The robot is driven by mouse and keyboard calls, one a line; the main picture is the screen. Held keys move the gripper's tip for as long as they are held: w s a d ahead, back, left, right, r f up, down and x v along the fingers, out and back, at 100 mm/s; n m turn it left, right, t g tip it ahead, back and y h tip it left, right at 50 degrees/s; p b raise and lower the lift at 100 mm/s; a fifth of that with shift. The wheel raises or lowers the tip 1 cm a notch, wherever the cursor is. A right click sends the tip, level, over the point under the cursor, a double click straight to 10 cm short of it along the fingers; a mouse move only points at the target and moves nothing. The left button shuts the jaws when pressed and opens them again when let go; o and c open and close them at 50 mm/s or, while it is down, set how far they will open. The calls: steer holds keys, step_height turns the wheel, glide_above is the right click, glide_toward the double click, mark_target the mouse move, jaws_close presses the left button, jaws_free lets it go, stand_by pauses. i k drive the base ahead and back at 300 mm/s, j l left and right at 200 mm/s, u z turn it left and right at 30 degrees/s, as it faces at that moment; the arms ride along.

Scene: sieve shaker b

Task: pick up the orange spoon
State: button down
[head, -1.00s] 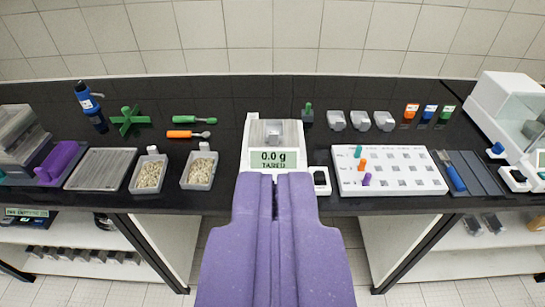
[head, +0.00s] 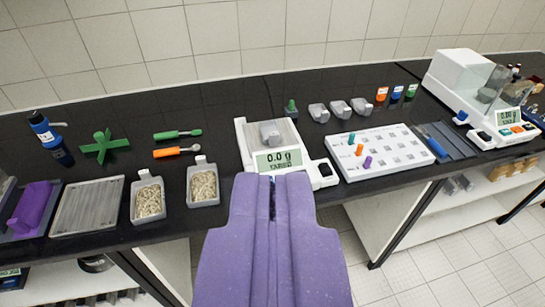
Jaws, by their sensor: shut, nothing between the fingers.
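The orange spoon (head: 176,152) lies on the black bench, its orange handle to the left and a metal-coloured bowl end to the right. It lies just in front of a green-handled spoon (head: 177,134). My purple gripper (head: 272,178) is at the bottom centre, in front of the scale, with its two fingers together and nothing seen between them. The orange spoon is up and left of the gripper, well apart from it. Nothing covers the spoon.
A scale (head: 241,136) stands just beyond my gripper. Two trays of pale grains, a left one (head: 135,198) and a right one (head: 190,190), sit in front of the spoons. A green cross-shaped piece (head: 104,147) lies left of them. A white pegboard (head: 395,160) is on the right.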

mark_target(175, 150)
steer(key=j+z, duration=0.3)
steer(key=j, duration=0.4)
steer(key=j+z, duration=0.3)
steer(key=j, duration=0.35)
steer(key=k, duration=0.05)
